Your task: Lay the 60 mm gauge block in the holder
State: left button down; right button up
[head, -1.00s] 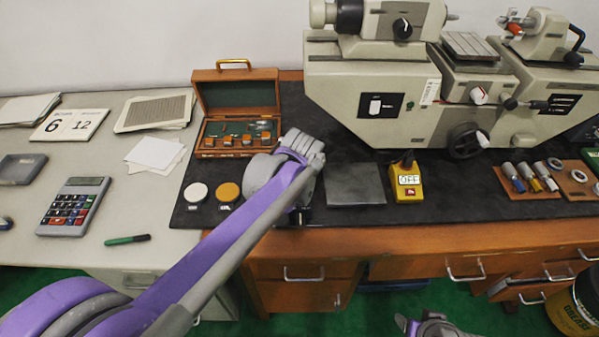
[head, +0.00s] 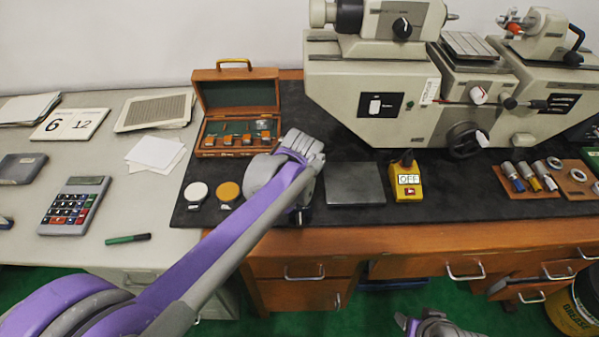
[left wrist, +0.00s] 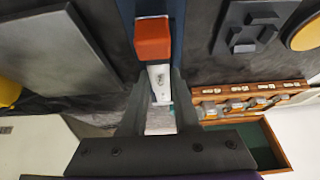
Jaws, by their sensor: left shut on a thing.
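My left gripper (head: 302,150) is over the black mat, just right of the wooden case. In the left wrist view its jaws (left wrist: 160,105) are shut on a pale bar with an orange-red end (left wrist: 153,38), apparently the gauge block; I cannot read its size. A dark blue-grey strip (left wrist: 178,12) runs beneath or behind the orange end, perhaps the holder; I cannot tell whether they touch. A dark grey stepped piece (left wrist: 248,32) lies beside it on the mat. My gripper hides this area in the head view. My right gripper (head: 425,325) is low at the bottom edge, its jaws unclear.
The open wooden case (head: 236,140) holds several orange-marked pieces. A grey plate (head: 355,184) and a yellow OFF box (head: 406,180) lie right of my left gripper. White (head: 196,192) and orange (head: 228,191) discs lie left. The measuring machine (head: 375,85) stands behind.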

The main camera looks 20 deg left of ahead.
pick_arm(q)
jog(key=shift+f, duration=0.25)
dwell(0.4)
jog(key=c, duration=0.6)
grip_release()
jog(key=shift+o, duration=0.2)
jog(key=shift+r+p, duration=3)
jog(key=shift+r, duration=1.35)
jog(key=shift+f, duration=0.1)
jog(key=s+a+f+m, duration=0.1)
jog(key=s+f, duration=0.1)
jog(key=s, duration=1.1)
jog(key=s+a+f+m+h+p, duration=0.1)
jog(key=s+a+f+m, duration=0.1)
jog(key=s, duration=1.1)
jog(key=shift+s+f+h+p, duration=0.15)
jog(key=shift+f+h+p, duration=0.15)
jog(key=shift+f, duration=0.2)
